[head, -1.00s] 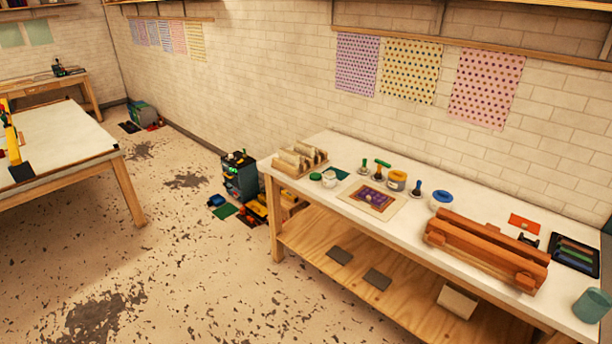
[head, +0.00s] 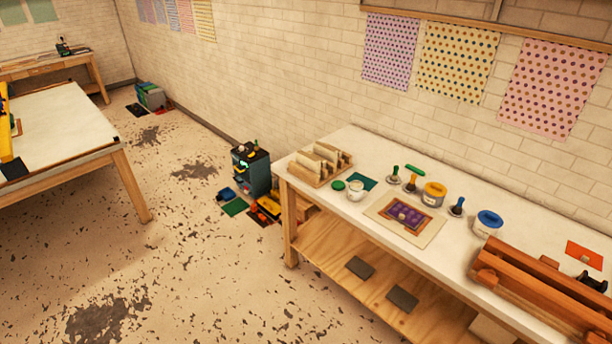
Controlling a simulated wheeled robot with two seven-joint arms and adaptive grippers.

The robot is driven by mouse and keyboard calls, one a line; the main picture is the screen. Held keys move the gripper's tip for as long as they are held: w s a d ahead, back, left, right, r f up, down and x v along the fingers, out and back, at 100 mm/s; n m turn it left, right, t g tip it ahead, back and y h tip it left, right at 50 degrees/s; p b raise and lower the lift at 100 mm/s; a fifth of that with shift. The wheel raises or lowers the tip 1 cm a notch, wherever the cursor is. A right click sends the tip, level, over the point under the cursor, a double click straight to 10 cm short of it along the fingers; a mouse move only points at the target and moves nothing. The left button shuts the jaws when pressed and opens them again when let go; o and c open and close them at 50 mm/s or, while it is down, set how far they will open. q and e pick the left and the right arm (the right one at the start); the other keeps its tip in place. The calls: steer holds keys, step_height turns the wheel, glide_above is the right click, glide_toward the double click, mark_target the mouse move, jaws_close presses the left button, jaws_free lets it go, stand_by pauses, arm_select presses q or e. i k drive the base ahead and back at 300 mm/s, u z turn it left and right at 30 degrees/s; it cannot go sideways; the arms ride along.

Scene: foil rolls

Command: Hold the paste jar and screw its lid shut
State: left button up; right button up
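A small white jar (head: 356,190), which looks like the paste jar, stands upright near the front edge of the long bench. A round green disc (head: 338,185), which looks like its lid, lies on the bench just left of the jar, apart from it. The jar's top seems uncovered, but it is too small to be sure. Neither of my grippers is in view.
The white-topped bench (head: 364,148) also holds a wooden rack (head: 318,166), a framed purple piece (head: 406,215), a yellow-banded tub (head: 434,195), a blue-lidded tub (head: 488,223) and a large wooden press (head: 540,290). Open floor (head: 215,270) lies left of the bench. A dark cabinet (head: 250,170) stands behind its left end.

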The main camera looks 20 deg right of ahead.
mark_target(354, 193)
steer(key=i, duration=0.8)
steer(key=z, duration=0.8)
steer(key=i, duration=0.7)
steer(key=z, duration=0.85)
